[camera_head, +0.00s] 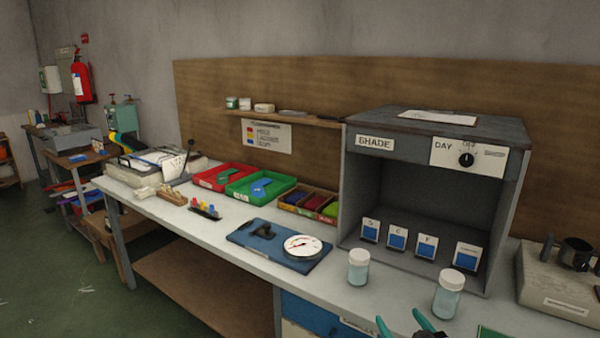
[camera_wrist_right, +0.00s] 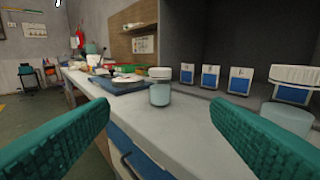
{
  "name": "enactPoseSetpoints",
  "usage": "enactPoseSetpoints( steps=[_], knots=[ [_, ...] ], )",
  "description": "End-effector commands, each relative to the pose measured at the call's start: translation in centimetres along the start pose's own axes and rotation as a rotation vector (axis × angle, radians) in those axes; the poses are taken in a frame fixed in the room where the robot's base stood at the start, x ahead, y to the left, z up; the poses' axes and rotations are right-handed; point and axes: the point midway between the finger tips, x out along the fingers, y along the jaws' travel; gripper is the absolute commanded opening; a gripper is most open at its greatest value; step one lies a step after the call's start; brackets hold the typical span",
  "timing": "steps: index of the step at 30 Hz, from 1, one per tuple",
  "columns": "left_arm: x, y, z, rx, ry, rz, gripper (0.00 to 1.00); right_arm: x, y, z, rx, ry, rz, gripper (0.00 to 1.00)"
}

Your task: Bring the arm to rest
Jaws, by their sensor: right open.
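My right gripper (camera_head: 408,327) shows at the bottom edge of the head view, over the front of the bench right of centre. Its two teal fingers are spread apart with nothing between them. In the right wrist view both fingers (camera_wrist_right: 160,138) frame the pale bench top (camera_wrist_right: 170,124) and the blue drawer front below it. The jar (camera_head: 358,267) with a white lid stands beyond the gap and also shows in the wrist view (camera_wrist_right: 160,88). A second jar (camera_head: 448,294) stands close to the right finger. My left gripper is not in view.
A grey shade cabinet (camera_head: 512,200) holds several blue sample cards. Red (camera_head: 199,178) and green (camera_head: 232,190) trays stand further back. A grey block (camera_head: 545,283) sits at right.

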Motion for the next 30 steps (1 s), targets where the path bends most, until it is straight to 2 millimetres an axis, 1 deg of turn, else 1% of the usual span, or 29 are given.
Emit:
enactPoseSetpoints(
  steps=[1,2,8,12,14,17,20,24,30],
  knots=[
    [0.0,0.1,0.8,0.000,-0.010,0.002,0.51,0.0,0.0,0.0,0.000,0.000,0.000,0.72],
    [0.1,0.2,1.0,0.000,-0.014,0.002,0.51,-0.3,0.2,-0.4,0.001,0.017,0.000,0.72],
    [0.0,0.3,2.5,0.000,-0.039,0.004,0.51,-2.6,1.3,-3.4,-0.001,0.154,-0.008,0.72],
    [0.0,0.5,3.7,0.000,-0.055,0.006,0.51,-5.0,2.2,-5.8,-0.007,0.273,-0.015,0.72],
    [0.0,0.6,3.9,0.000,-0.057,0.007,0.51,-6.3,2.6,-7.0,-0.008,0.335,-0.018,0.72],
    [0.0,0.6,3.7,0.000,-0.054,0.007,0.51,-8.9,3.3,-8.9,-0.010,0.447,-0.023,0.72],
    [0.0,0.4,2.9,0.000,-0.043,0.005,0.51,-11.9,4.0,-10.7,-0.014,0.565,-0.028,0.72],
    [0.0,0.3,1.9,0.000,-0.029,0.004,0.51,-16.4,4.8,-12.7,-0.017,0.732,-0.035,0.72],
    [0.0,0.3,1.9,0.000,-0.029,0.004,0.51,-22.5,5.8,-14.4,-0.017,0.943,-0.040,0.72]
  ],
)
